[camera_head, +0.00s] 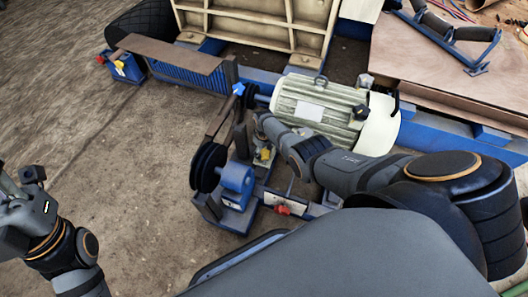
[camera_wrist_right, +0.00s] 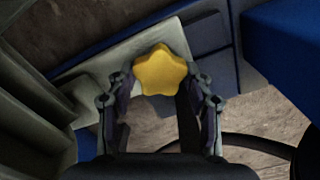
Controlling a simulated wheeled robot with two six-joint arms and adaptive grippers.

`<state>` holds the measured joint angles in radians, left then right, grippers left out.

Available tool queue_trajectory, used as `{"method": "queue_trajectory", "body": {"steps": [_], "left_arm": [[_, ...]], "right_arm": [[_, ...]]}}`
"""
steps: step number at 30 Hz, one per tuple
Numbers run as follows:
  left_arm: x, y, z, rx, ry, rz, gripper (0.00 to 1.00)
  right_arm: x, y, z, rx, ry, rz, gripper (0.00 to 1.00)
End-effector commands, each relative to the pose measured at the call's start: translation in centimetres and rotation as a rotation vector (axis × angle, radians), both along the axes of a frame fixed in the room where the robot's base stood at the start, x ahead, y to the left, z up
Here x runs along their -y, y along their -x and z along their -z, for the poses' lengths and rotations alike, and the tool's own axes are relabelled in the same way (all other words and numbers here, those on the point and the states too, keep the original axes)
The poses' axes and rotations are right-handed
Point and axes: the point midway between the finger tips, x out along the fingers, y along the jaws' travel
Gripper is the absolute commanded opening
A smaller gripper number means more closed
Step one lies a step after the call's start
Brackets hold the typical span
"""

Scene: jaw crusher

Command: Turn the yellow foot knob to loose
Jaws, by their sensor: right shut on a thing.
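The yellow foot knob (camera_wrist_right: 161,71) is star-shaped and sits between the fingertips of my right gripper (camera_wrist_right: 161,88) in the right wrist view. The gripper is shut on it. In the head view the yellow knob (camera_head: 265,154) shows as a small patch below my right gripper (camera_head: 264,142), beside the motor's foot. The fingers there are mostly hidden by my own arm. The lettering or loose mark is too small to read.
A cream motor (camera_head: 318,105) stands right of the knob. A black pulley (camera_head: 207,167) on a blue bearing block (camera_head: 236,181) stands to the left. A blue knob (camera_head: 239,89) and a red knob (camera_head: 282,210) are nearby. The floor at left is clear.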

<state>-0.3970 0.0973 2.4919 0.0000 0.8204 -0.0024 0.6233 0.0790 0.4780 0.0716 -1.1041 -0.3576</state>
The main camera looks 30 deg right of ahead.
Motion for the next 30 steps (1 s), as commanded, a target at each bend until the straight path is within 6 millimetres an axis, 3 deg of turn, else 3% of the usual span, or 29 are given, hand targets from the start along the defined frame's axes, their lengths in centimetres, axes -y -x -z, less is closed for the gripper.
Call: {"method": "queue_trajectory", "body": {"steps": [8, 9, 14, 25, 30], "left_arm": [[0.0, 0.2, -0.1, 0.006, 0.0, 0.001, 0.4], [0.0, 0.2, -0.2, 0.007, 0.0, 0.001, 0.4], [0.0, 0.3, -0.2, 0.009, 0.0, 0.001, 0.4], [-0.1, 0.2, 0.0, 0.003, 0.003, 0.001, 0.4], [0.0, 0.2, -0.1, 0.004, 0.002, 0.001, 0.4]], "right_arm": [[0.0, 0.0, 0.0, 0.001, 0.0, 0.001, 0.2], [0.0, 0.0, 0.0, 0.001, 0.0, 0.001, 0.54], [0.0, 0.0, 0.0, 0.001, 0.0, 0.001, 0.75], [0.0, -0.1, -0.2, 0.002, -0.001, 0.001, 0.75], [0.0, -0.2, -1.6, 0.004, 0.0, 0.002, 0.75]]}}
